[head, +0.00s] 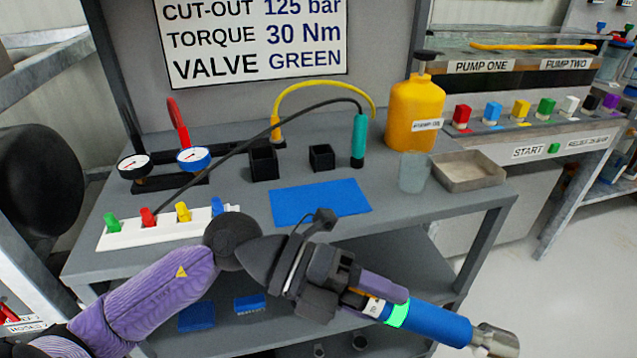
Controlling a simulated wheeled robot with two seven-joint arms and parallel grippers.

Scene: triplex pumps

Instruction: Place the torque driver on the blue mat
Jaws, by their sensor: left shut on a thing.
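The torque driver (441,325) is a blue cylinder with a green ring, a small white label and a metal end. My left gripper (378,298) is shut on its left end. The driver lies slanted in the picture, its metal end pointing down and right, over the front right side of the table and past its edge. The blue mat (318,202) lies flat and empty on the grey table top, behind and left of the gripper. My right gripper is not in view.
On the table (225,190) stand two black square holders (263,162), a teal cylinder (358,143), a yellow bottle (414,112), a clear cup (413,172), a metal tray (470,170), gauges (193,159) and a white strip with coloured valves (130,232). A sign stands behind.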

